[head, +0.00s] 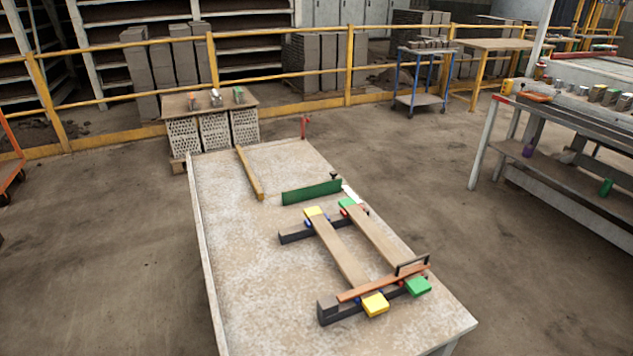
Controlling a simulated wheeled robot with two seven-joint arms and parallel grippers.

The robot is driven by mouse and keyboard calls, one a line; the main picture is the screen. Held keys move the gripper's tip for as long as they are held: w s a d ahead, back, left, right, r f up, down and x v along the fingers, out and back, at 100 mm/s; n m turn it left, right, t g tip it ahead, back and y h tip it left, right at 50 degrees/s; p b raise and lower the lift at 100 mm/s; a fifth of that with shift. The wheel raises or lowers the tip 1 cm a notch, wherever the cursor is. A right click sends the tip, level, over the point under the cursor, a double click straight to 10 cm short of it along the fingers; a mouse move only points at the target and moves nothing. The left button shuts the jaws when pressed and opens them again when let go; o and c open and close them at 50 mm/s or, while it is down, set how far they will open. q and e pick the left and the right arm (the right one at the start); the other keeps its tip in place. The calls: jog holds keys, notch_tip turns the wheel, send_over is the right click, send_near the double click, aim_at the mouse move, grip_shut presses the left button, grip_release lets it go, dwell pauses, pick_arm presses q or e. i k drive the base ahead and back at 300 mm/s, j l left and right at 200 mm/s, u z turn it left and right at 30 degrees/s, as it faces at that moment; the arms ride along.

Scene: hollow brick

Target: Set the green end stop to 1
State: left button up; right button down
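A long green bar (312,192) stands on edge across the work table (240,270), just behind a wooden frame. A small dark knob (334,176) sits at its right end, and a white strip (352,195) lies beside that end. Any marks or digits on the strip are too small to read. A small green block (347,203) sits at the far right corner of the frame, and another green block (418,287) at its near right corner. Neither of my grippers is in view.
Two wooden boards (340,252) lie across two dark rails (335,312), with yellow blocks (375,305) at the left board's ends. An orange bar with a black handle (411,267) lies across the near end. A yellowish stick (250,173) lies far left. The table's left side is clear.

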aim_at(291, 195)
jog(key=l+z, duration=0.25)
jog(key=i+l+z, duration=0.15)
jog(key=l+z, duration=0.15)
jog(key=l, duration=0.15)
jog(key=i+l+z, duration=0.1)
jog(key=l+z, duration=0.15)
jog(key=i+l+z, duration=0.45)
jog(key=l, duration=0.2)
jog(key=i+l+z, duration=0.45)
jog(key=i+u, duration=0.3)
jog(key=i+l+u, duration=0.15)
jog(key=i+u, duration=0.15)
jog(key=i, duration=0.15)
jog(key=i+l+u, duration=0.3)
jog(key=i+u, duration=0.55)
jog(key=u, duration=0.3)
jog(key=i+l+u, duration=0.1)
jog(key=i+u, duration=0.3)
jog(key=i+l+u, duration=0.15)
jog(key=u, duration=0.3)
jog(key=i+l+u, duration=0.2)
jog(key=u, duration=0.2)
jog(key=i+l+u, duration=0.15)
jog(key=l+u, duration=0.3)
